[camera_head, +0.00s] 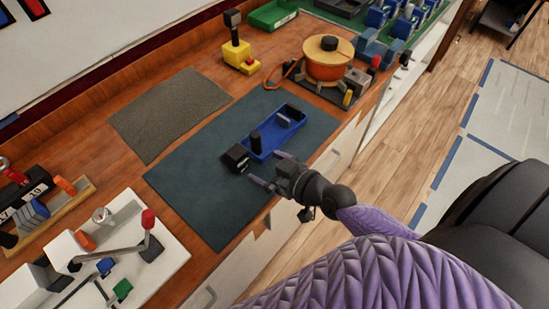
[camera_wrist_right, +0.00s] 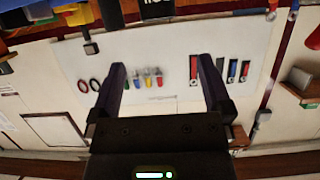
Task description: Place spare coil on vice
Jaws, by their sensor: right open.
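My right gripper (camera_head: 264,166) is open and empty over the dark mat, near the front end of the blue tray (camera_head: 270,137). The wrist view shows its two fingers (camera_wrist_right: 162,66) apart with nothing between them. A small black block (camera_head: 236,158) lies on the mat just left of the fingertips. A black cylinder (camera_head: 255,143) stands in the tray's near end. I cannot tell for sure which item is the spare coil. An orange, coil-like drum (camera_head: 328,66) with a wooden top stands at the back right. A blue, vice-like fixture (camera_head: 376,49) is beside it. My left gripper is not in view.
A yellow stand with a black handle (camera_head: 240,56) and a green bin (camera_head: 271,14) are at the back. A white panel with a red-knobbed lever (camera_head: 149,220) and a wooden rack (camera_head: 76,197) are at left. The left part of the dark mat (camera_head: 190,190) is clear.

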